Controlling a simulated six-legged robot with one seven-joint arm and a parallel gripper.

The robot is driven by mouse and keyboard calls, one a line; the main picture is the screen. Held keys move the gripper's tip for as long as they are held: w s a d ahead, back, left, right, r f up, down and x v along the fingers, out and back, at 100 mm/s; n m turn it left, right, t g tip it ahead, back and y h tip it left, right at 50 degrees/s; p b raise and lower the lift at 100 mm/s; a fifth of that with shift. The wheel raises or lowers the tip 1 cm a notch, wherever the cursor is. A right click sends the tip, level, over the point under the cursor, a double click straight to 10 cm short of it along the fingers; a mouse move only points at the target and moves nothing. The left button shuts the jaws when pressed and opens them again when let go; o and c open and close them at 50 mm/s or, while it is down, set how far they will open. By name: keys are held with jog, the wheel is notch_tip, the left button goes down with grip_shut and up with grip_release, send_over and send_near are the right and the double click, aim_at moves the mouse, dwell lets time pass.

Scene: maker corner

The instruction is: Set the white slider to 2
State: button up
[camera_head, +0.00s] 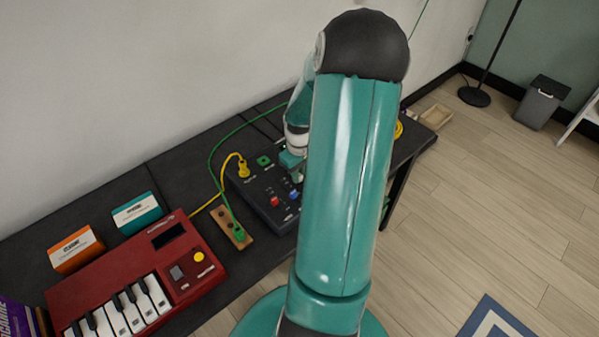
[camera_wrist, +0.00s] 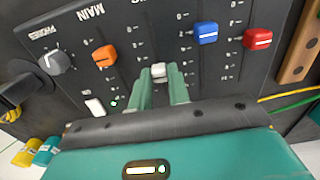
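The mixer panel (camera_head: 262,205) is dark with coloured slider caps and printed scales. In the wrist view the white slider cap (camera_wrist: 159,70) sits between the two green fingertips of my gripper (camera_wrist: 161,77), with no clear gap on either side, so the gripper looks shut on it. The scale marks near the white cap are partly hidden by the fingers, and its setting cannot be read. In the head view my arm hides the white slider, and only part of the gripper (camera_head: 292,161) shows over the panel.
An orange slider (camera_wrist: 104,56) is left of the white one; blue (camera_wrist: 206,33) and red (camera_wrist: 257,39) sliders are to the right. A grey knob (camera_wrist: 56,62) is far left. A wooden patch block (camera_head: 231,228), cables and a red keyboard (camera_head: 140,275) stand nearby on the bench.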

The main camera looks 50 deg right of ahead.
grip_shut()
jog(key=shift+s+a, duration=0.2)
jog(key=shift+s, duration=0.7)
jog(key=shift+s+a, duration=0.15)
jog(key=shift+s, duration=0.75)
jog(key=o, duration=0.8)
grip_release()
jog(key=shift+c, duration=0.2)
notch_tip(320, 180, up, 14)
